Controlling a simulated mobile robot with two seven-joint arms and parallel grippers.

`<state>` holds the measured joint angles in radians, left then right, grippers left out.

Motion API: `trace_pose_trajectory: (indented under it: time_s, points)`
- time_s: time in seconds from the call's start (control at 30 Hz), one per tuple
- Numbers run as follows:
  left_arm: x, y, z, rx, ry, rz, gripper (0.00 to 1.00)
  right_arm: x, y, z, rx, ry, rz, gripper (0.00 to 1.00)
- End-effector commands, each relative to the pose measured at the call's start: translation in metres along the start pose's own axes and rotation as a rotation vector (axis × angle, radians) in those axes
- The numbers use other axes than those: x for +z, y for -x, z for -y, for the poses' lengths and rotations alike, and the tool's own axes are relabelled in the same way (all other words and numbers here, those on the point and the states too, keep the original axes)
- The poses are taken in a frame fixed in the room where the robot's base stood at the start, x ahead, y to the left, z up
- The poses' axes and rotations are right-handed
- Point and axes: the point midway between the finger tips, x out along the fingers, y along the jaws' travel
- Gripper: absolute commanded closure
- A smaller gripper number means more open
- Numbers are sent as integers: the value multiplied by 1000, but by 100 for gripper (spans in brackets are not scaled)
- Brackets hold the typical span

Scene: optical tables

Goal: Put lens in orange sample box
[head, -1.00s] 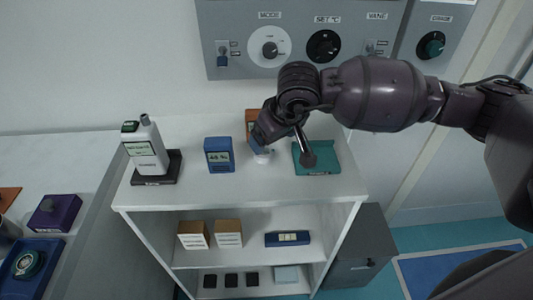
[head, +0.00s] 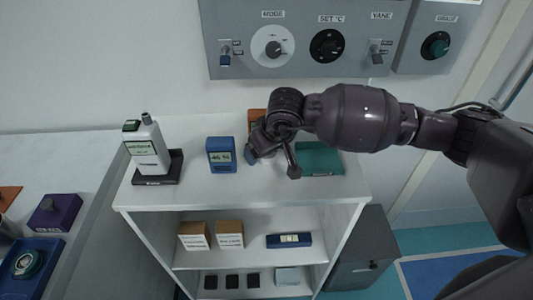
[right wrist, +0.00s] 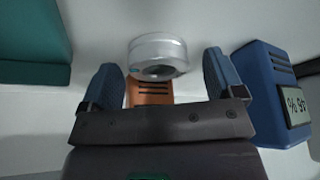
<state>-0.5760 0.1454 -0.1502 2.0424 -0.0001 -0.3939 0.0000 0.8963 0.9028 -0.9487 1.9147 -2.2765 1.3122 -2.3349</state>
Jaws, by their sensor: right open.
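The lens, a short silver-white cylinder (right wrist: 158,55), shows in the right wrist view just beyond and between my fingertips, with visible gaps to both. In the head view my gripper hides it. My right gripper (head: 258,153) is open over the shelf top; its two blue fingers also show in the right wrist view (right wrist: 160,70). My left gripper is not in view.
A blue display unit (head: 221,155) stands close left of my gripper, and a teal block (head: 320,158) to its right. A white handheld meter (head: 147,148) sits on a dark base further left. A flat orange piece (head: 8,196) lies at the far-left table edge. A control panel is on the wall.

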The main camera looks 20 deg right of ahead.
Motion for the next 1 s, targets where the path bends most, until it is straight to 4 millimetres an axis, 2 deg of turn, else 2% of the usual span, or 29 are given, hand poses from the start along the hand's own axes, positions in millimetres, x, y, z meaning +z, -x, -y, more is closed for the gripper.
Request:
trace_pose_trajectory:
  time_s: [0.03, 0.07, 0.4, 0.63, 0.77, 0.87, 1.0]
  points:
    - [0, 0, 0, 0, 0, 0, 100, 0, 0, 0, 0, 0, 0, 14]
    - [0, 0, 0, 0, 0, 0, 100, 0, 0, 0, 0, 0, 0, 19]
    - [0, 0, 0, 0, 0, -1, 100, 0, 0, 0, 1, 0, 0, 71]
    - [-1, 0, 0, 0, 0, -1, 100, -1, 2, 0, 1, 0, -1, 71]
    - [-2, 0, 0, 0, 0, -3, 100, -5, 11, -1, 2, 0, -4, 71]
    - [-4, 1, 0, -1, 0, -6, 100, -11, 25, 0, 2, 1, -5, 71]
    - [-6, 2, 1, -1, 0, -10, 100, -24, 55, -1, 3, 1, -7, 71]
